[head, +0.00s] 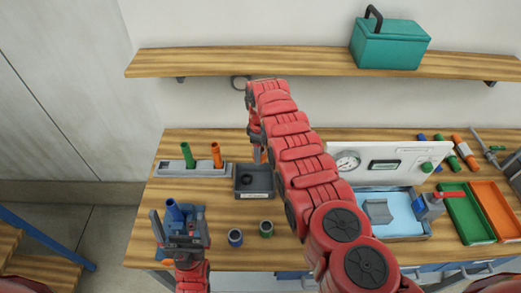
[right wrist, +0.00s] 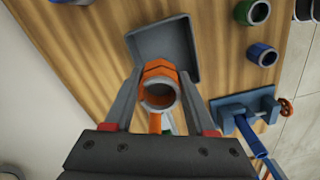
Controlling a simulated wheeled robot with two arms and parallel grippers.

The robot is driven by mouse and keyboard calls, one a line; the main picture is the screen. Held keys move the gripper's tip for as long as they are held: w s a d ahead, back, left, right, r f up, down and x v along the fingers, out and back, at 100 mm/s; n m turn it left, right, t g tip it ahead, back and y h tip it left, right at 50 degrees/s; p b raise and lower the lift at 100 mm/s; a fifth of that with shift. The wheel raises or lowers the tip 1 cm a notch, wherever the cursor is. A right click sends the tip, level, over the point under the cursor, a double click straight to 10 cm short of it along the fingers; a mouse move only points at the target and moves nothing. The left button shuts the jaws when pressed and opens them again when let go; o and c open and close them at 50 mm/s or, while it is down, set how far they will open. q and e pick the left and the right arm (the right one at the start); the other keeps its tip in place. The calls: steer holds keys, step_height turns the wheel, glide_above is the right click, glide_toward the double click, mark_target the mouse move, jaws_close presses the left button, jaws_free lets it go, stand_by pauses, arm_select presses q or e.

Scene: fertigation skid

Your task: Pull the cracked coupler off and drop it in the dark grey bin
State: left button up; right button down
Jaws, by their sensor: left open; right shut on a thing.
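My right gripper (right wrist: 160,100) is shut on an orange ring-shaped coupler (right wrist: 159,72) in the right wrist view. I cannot make out a crack on it. The dark grey bin (right wrist: 190,40) lies beyond and below the coupler, which hides part of it. In the head view the bin (head: 241,191) stands on the bench below my right gripper (head: 256,148), with a dark ring-like shape inside. My left gripper (head: 181,232) is open at the blue vise (head: 184,216), which holds a blue pipe (head: 174,210); whether it touches them is unclear.
A grey rack (head: 172,170) holds a green and an orange piece left of the bin. A blue ring (head: 235,238) and a green ring (head: 266,229) stand in front. A gauge panel (head: 400,155), a blue tray (head: 408,222), a green tray (head: 463,215) and an orange tray (head: 497,208) fill the right.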

step_height(320, 180, down, 6)
steer(key=b, duration=0.5)
steer(key=shift+s+a+r, duration=0.1)
steer(key=shift+r, duration=0.1)
steer(key=shift+c, duration=0.7)
jaws_free()
steer(key=shift+r, duration=0.1)
